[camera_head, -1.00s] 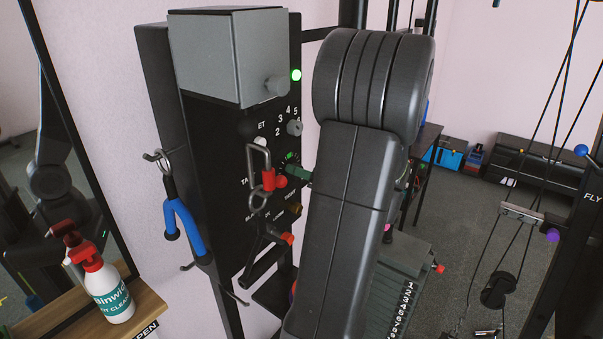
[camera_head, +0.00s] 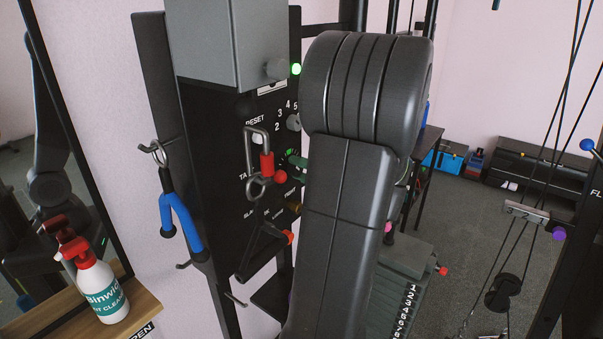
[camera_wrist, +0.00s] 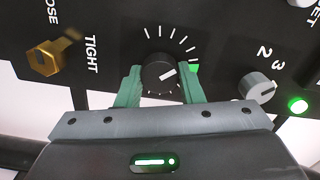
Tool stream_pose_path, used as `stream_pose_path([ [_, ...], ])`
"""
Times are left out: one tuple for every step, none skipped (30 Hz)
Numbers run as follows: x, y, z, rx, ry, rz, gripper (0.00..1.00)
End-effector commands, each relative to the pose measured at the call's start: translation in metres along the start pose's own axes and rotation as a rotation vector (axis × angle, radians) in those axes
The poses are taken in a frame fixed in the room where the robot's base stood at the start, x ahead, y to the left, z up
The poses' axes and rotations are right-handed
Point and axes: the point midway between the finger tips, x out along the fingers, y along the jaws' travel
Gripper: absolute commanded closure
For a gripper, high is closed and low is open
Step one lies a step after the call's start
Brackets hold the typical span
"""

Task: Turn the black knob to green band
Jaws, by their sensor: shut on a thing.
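The black knob (camera_wrist: 158,73) sits on the dark panel in the wrist view, with white scale marks fanned around its upper side. Its white pointer line points right and slightly up, toward the green band (camera_wrist: 194,68). The green band is a small patch right of the knob, partly covered by a finger. My gripper (camera_wrist: 160,82) has its two green fingers on either side of the knob and is shut on it. In the head view my gripper (camera_head: 297,160) shows only as a bit of green at the panel; my arm hides much there, and the knob is not clear.
A grey numbered knob (camera_wrist: 259,88) and a lit green lamp (camera_wrist: 298,105) are to the right; a brass knob (camera_wrist: 47,58) is to the left. In the head view, a carabiner with a red part (camera_head: 266,165) and a blue handle (camera_head: 180,222) hang nearby. A spray bottle (camera_head: 100,290) stands lower left.

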Motion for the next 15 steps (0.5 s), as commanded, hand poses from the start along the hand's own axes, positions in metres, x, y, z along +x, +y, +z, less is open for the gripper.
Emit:
stream_pose_path([
  [-0.0001,0.0006,0.0002,0.045,0.000,0.001,0.89],
  [-0.0001,0.0006,0.0001,0.074,0.000,0.001,0.89],
  [-0.0001,0.0005,0.0001,0.112,0.000,0.001,0.89],
  [-0.0001,0.0005,0.0001,0.140,0.000,0.001,0.89],
  [-0.0001,0.0004,0.0000,0.169,0.000,0.001,0.89],
  [-0.0002,0.0004,0.0000,0.207,0.000,0.001,0.89],
  [-0.0002,0.0003,-0.0001,0.236,0.000,0.001,0.89],
  [-0.0002,0.0003,-0.0001,0.264,0.000,0.001,0.89],
  [-0.0002,0.0003,-0.0001,0.301,0.000,0.001,0.89],
  [-0.0002,0.0003,-0.0001,0.328,0.000,0.001,0.89],
  [-0.0002,0.0003,-0.0001,0.355,0.000,0.001,0.89],
  [-0.0002,0.0004,-0.0001,0.390,0.000,0.002,0.89],
  [-0.0002,0.0004,-0.0001,0.415,0.000,0.002,0.89],
  [-0.0002,0.0004,-0.0001,0.441,0.000,0.002,0.89],
  [-0.0002,0.0005,-0.0001,0.473,0.000,0.002,0.89],
])
